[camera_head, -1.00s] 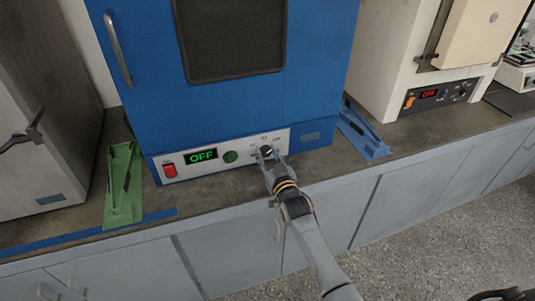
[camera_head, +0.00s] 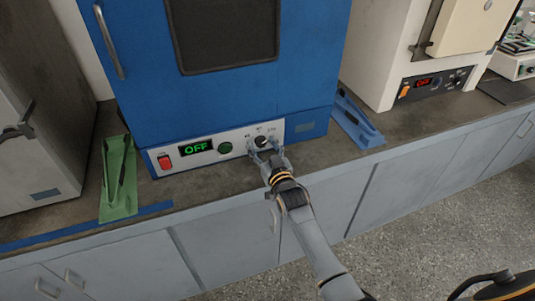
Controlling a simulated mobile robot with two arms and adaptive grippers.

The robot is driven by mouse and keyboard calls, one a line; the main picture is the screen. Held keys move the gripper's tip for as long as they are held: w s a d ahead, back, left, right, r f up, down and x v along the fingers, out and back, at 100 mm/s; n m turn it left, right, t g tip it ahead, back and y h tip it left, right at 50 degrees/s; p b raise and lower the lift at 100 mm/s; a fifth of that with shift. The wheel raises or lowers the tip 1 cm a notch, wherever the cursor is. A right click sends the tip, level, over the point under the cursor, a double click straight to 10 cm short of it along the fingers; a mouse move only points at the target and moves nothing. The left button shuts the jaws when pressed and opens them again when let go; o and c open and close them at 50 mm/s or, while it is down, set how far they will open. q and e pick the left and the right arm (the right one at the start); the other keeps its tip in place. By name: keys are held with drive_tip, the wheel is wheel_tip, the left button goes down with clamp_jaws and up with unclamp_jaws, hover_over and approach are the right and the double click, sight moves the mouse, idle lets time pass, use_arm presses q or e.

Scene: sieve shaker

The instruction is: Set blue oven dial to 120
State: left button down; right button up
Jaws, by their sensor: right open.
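The blue oven (camera_head: 225,100) stands on the counter with a white control panel along its lower front. Its black dial (camera_head: 261,141), with small markings around it, is near the right part of the panel. The green display (camera_head: 196,147) reads OFF. My right gripper (camera_head: 264,150) is open in front of the dial, its two fingers spread just below and to either side of it. I cannot tell whether a finger touches the dial, and the dial's exact setting is too small to read. My left gripper is not in view.
A red switch (camera_head: 165,161) and a round green part (camera_head: 225,148) are left of the dial. A green tray (camera_head: 118,190) and a blue tray (camera_head: 357,122) flank the oven. A white oven (camera_head: 380,60) stands at right, a grey unit (camera_head: 40,120) at left.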

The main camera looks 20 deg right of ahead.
drive_tip(key=s, duration=1.1)
drive_tip(key=shift+s+d, duration=0.2)
drive_tip(key=shift+s, duration=0.15)
drive_tip(key=shift+f, duration=0.15)
drive_tip(key=s+a+f+n+g, duration=0.1)
drive_tip(key=s+f+g, duration=0.45)
drive_tip(key=f, duration=1.05)
drive_tip(key=s+a+f+g, duration=0.1)
drive_tip(key=s+f+g, duration=0.2)
drive_tip(key=s+f, duration=0.95)
drive_tip(key=s+d+f+g, duration=0.1)
drive_tip(key=s+f+g, duration=0.1)
drive_tip(key=s+f, duration=0.5)
drive_tip(key=s+d+f+g, duration=0.2)
drive_tip(key=s+f, duration=0.5)
drive_tip(key=s, duration=0.6)
drive_tip(key=s+d+f+n+g, duration=0.1)
drive_tip(key=s+d+f+g, duration=0.1)
drive_tip(key=s+f+g, duration=0.2)
drive_tip(key=s+f, duration=0.3)
drive_tip(key=s, duration=0.3)
drive_tip(key=shift+s+d+f+h, duration=0.2)
drive_tip(key=shift+s+f+h, duration=0.05)
drive_tip(key=shift+f+h, duration=0.1)
drive_tip(key=shift+g, duration=0.25)
